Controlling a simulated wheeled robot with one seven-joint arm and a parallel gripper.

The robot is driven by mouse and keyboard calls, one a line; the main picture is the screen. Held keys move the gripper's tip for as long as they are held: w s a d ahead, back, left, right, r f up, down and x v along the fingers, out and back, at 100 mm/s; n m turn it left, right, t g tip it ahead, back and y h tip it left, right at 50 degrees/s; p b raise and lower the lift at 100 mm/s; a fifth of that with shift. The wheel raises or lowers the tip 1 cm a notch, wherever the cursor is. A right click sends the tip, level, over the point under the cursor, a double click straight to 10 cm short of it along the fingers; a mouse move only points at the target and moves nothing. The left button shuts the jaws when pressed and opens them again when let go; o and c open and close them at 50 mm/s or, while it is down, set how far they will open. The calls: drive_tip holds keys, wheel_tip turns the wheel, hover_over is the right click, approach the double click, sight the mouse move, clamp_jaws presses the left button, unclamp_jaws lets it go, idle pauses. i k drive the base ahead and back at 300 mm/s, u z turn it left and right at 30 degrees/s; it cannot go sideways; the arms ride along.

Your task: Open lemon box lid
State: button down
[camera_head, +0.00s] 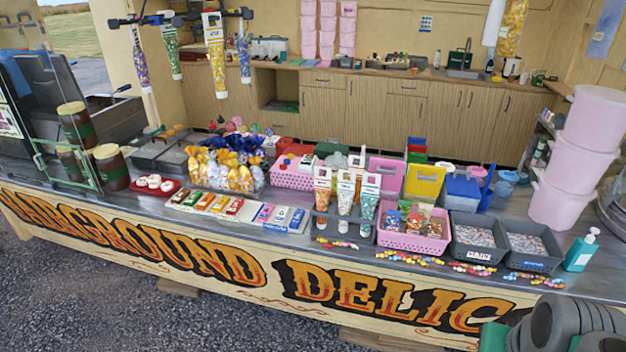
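Parts of my arm show at the bottom right corner, well in front of the counter and far from the yellow box. My gripper's fingers are not visible.
A pink basket (408,243) of sweets, two grey trays (474,257) and standing tubes crowd the counter front. A green bottle (581,251) and stacked pink tubs (570,165) stand at the right. Loose sweets (472,269) lie along the front edge. Gravel (150,310) lies before the stall.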

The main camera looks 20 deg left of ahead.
sight(424, 184)
drive_tip(key=u, duration=1.3)
drive_tip(key=i, duration=1.5)
